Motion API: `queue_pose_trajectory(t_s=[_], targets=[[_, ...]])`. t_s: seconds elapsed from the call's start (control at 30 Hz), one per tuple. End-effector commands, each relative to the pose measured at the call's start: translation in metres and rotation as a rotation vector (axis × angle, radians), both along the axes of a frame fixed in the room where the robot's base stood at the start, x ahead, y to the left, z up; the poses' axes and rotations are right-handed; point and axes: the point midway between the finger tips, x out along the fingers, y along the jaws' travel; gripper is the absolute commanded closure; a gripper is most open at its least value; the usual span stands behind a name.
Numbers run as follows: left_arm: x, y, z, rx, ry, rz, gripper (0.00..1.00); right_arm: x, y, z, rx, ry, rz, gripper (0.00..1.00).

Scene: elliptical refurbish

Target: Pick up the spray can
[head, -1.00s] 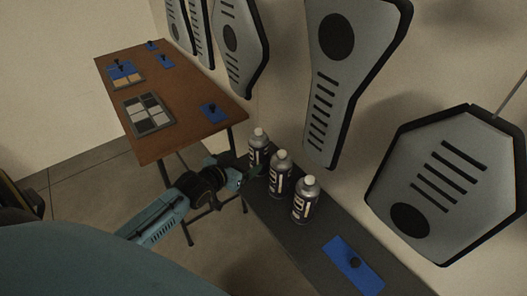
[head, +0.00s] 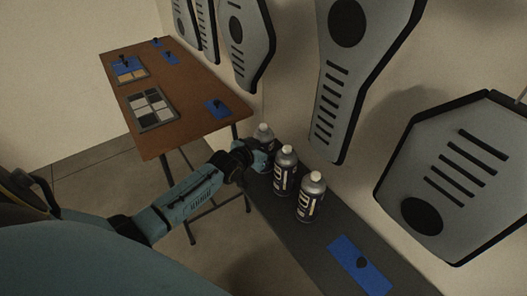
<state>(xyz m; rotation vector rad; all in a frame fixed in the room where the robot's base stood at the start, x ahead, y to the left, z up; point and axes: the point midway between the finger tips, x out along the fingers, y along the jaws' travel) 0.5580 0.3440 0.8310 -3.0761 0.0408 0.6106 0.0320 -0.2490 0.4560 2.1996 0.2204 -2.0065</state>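Three spray cans with dark labels and white caps stand upright in a row on a dark bench. The far can (head: 264,133) is partly hidden behind my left gripper. The middle can (head: 284,172) and the near can (head: 311,197) are mostly in clear view. My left gripper (head: 262,160) is at the far can, just left of the middle can. Its fingers are small and dark here, so I cannot tell whether they are around the far can or only in front of it. My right gripper is not in view.
A brown table (head: 187,112) with a sample tray (head: 152,107) and blue pads stands behind. Grey panels (head: 447,180) hang above the bench.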

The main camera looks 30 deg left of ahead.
Motion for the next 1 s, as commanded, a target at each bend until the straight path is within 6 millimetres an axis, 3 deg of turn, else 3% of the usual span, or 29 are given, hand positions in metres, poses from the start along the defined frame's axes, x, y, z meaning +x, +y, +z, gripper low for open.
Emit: queue_pose_trajectory(t_s=[0.13, 0.53, 0.77, 1.0], targets=[[0.000, 0.000, 0.000, 0.000, 0.000, 0.000, 0.18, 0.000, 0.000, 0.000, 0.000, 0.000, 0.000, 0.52], [0.000, 0.000, 0.001, 0.000, -0.002, 0.000, 0.68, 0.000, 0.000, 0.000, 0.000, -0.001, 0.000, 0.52], [0.000, 0.000, 0.003, 0.000, -0.003, 0.000, 0.68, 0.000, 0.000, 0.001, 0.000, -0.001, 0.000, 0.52], [0.000, 0.000, 0.042, 0.000, -0.006, -0.001, 0.68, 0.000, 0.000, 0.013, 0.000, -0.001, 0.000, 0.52]])
